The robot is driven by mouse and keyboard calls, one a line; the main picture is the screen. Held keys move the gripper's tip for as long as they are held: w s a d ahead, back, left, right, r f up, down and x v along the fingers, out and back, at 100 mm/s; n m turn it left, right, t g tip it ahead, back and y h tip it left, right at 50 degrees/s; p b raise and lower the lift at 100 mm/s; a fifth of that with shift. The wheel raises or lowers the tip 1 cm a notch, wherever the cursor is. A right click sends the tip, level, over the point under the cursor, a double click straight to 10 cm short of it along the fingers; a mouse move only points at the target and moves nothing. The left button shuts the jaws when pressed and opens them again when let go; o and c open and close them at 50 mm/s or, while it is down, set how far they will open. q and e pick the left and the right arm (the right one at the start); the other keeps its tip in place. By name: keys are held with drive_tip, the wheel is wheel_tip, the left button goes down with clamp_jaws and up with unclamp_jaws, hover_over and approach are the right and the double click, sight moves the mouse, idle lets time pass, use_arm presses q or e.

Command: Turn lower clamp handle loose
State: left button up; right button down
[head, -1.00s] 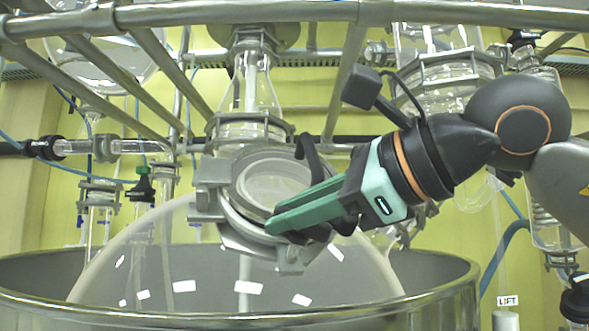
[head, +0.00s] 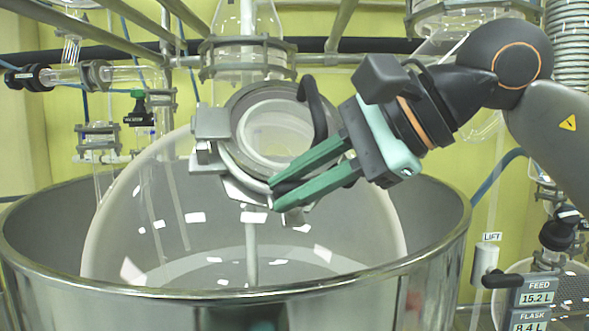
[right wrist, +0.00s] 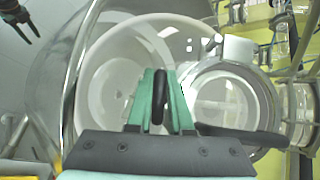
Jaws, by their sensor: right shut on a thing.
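A round grey clamp (head: 222,153) rings the port on the glass vessel in the head view. Its lower clamp handle is black and lies between the green fingers of my right gripper (head: 274,195), mostly hidden by them in the head view. In the right wrist view the lower handle (right wrist: 158,98) stands between the two fingers of the right gripper (right wrist: 160,85), which is shut on it. The black upper handle (head: 313,100) curves free above the fingers; a black bar (right wrist: 245,136) also shows at right in the wrist view.
The clear round vessel (head: 140,205) sits inside a wide steel tub (head: 440,265). Glass necks and metal pipes (head: 240,72) are above the clamp. A lift control (head: 486,262) and a feed and flask display (head: 533,300) stand at lower right.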

idle(0.3)
drive_tip(key=c, duration=0.8)
unclamp_jaws()
drive_tip(key=b+v, duration=0.1)
drive_tip(key=v, duration=1.1)
drive_tip(key=shift+d+r, duration=0.1)
drive_tip(key=shift+d, duration=0.15)
